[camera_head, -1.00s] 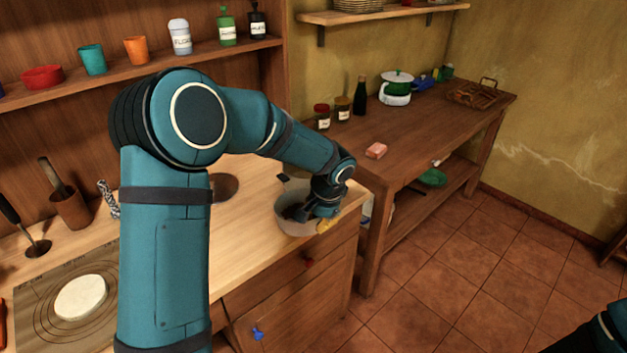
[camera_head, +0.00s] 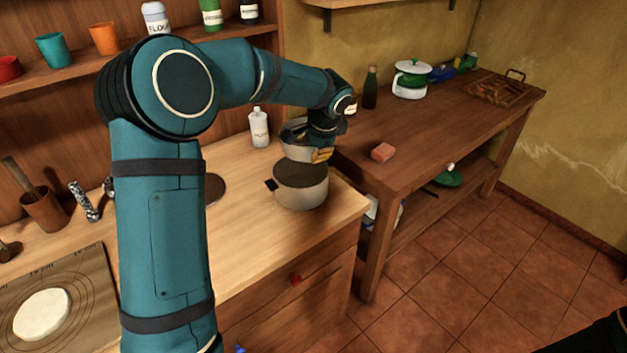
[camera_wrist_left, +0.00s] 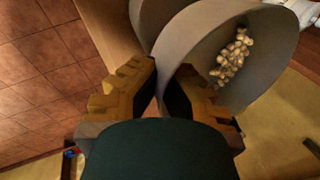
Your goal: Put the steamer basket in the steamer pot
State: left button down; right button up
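The steamer pot (camera_head: 301,192) is a grey round pot with a dark top opening and a dark handle on its left. It stands on the light wooden counter near its right end. The steamer basket (camera_head: 296,153) is a smaller grey bowl-like vessel, seen just above and behind the pot's far rim. My left gripper (camera_head: 322,154) is shut on the basket's right wall. In the left wrist view the basket (camera_wrist_left: 262,88) sits tilted in the picture, with several small pale food pieces inside, its wall between my fingers (camera_wrist_left: 163,88).
A darker wooden table (camera_head: 430,130) to the right holds a pink block (camera_head: 383,152) and a green-and-white pot (camera_head: 411,80). A dough board (camera_head: 75,290) lies at the lower left.

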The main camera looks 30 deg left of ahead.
aim_at(315, 186)
pick_arm(q)
notch_tip(315, 186, down, 8)
jog(key=b, duration=0.1)
dwell(0.4)
jog(key=shift+s+f, duration=0.1)
jog(key=shift+s, duration=0.05)
jog(key=shift+f+b, duration=0.55)
jog(key=shift+b, duration=0.1)
jog(key=c, duration=1.1)
grip_release()
jog(key=shift+r, duration=0.1)
jog(key=shift+c, duration=0.2)
